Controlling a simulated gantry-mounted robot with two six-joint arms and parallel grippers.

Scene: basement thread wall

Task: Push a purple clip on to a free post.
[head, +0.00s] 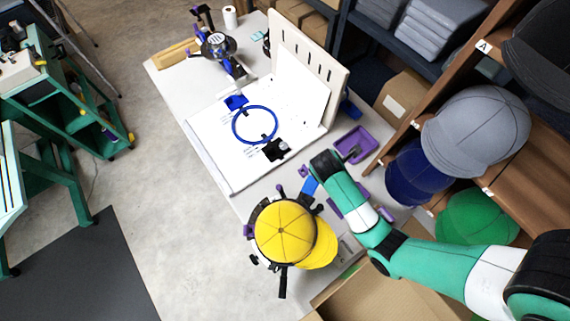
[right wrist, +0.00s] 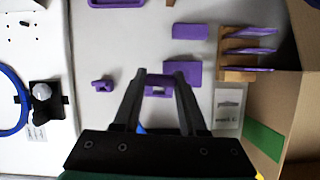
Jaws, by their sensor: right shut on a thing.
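My right gripper (right wrist: 159,82) is shut on a small purple clip (right wrist: 158,93), held between its fingertips over the white table in the right wrist view. In the head view my right arm reaches in from the right above the table's near part; its fingertips cannot be made out there. A second purple clip (right wrist: 103,83) lies loose on the table, left of the gripper. A white board (head: 215,140) carries a blue ring (head: 236,128) and a black mount with a grey knob (head: 276,150). No post can be told clearly as free. My left gripper is not in view.
A white upright slotted panel (head: 305,62) stands behind the board. A yellow cap (head: 284,232) sits on a stand near the front edge. A purple tray (head: 356,143), flat purple pieces (right wrist: 190,31), a wooden rack (right wrist: 237,75) and a cardboard box (right wrist: 296,100) are nearby. Shelves of caps stand right.

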